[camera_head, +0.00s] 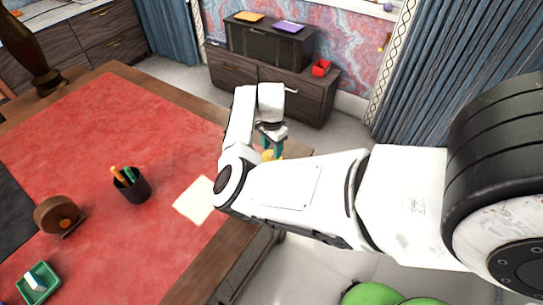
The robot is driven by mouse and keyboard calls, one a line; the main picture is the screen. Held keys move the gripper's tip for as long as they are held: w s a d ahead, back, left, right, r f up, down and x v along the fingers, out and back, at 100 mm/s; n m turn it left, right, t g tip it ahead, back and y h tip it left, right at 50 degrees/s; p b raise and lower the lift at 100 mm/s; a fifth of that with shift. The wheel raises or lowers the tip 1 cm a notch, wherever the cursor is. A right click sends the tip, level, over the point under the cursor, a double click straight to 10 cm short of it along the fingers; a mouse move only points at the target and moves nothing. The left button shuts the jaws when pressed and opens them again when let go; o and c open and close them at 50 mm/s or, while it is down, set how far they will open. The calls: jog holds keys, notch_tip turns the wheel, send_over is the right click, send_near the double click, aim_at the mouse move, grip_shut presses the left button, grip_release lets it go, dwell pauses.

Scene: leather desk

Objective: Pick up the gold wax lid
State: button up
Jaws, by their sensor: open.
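A small gold-yellow thing (267,156), which looks like the gold wax lid, shows at the desk's right edge. My arm hides most of it, so its full shape and what it rests on cannot be seen. My gripper (272,146) points down with teal fingers right above it. The fingers are open. They look very close to the gold thing, but I cannot tell if they touch it or reach around it.
The desk has a red leather top (110,125). A black pen cup (131,185), a pale paper sheet (195,200), a round brown wooden object (59,215) and a green tray (39,282) stand on it. A dark cabinet (300,92) stands behind.

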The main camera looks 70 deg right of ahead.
jog(key=shift+f, duration=1.1)
grip_shut()
